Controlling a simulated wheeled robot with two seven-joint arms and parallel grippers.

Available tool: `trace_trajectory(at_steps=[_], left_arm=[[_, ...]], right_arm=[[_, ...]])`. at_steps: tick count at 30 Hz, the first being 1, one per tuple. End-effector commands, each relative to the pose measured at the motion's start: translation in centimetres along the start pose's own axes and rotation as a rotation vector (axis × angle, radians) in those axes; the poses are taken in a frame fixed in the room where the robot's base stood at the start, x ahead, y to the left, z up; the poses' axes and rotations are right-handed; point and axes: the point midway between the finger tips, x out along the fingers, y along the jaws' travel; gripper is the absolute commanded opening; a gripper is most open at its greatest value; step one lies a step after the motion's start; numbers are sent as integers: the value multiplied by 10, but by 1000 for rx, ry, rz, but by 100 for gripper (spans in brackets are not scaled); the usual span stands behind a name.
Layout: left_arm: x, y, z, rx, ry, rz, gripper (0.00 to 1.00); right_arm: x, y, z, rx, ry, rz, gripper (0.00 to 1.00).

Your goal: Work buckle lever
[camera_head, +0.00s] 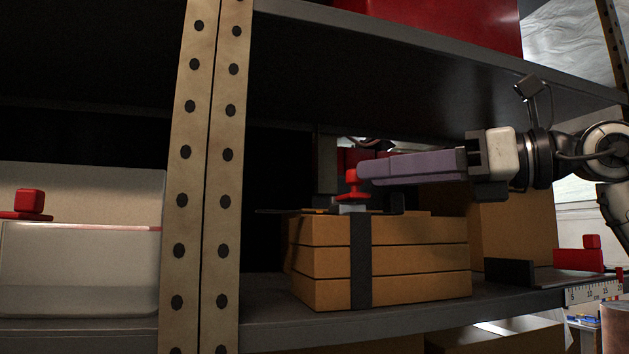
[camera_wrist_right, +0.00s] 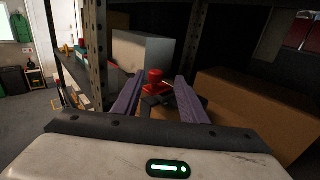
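A stack of tan boards or boxes (camera_head: 420,260) sits on the shelf, with a dark strap (camera_head: 361,262) running down its front. On top of it is a grey buckle (camera_head: 352,207) with a red lever knob (camera_head: 352,190). My right gripper (camera_head: 362,171) reaches in from the right at knob height, its purple fingers level and the tips at or just beside the knob. In the right wrist view, the fingers are apart and the red knob (camera_wrist_right: 155,77) shows between their tips. I cannot tell whether either finger touches it. My left gripper is not in view.
A perforated upright post (camera_head: 205,180) stands left of the stack. A pale bin (camera_head: 80,240) with a red knob (camera_head: 30,202) is further left. The shelf above (camera_head: 400,60) is close over my right arm. A cardboard box (camera_head: 515,225) stands behind right.

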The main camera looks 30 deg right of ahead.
Motion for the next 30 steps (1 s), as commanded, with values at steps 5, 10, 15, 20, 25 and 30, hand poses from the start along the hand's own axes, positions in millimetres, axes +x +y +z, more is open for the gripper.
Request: trace_trajectory(at_steps=[5, 10, 15, 20, 25, 30], left_arm=[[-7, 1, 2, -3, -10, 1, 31], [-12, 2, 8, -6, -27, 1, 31], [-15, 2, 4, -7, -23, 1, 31], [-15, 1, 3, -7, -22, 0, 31], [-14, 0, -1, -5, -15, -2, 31], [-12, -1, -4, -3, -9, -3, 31]], right_arm=[[30, 2, 3, 0, -1, 5, 39], [62, 2, 3, 0, -1, 6, 39], [84, 2, 3, 2, -4, 5, 39], [93, 2, 2, 1, -4, 4, 39], [94, 2, 2, 1, -4, 4, 39], [94, 2, 1, 1, -4, 4, 25]])
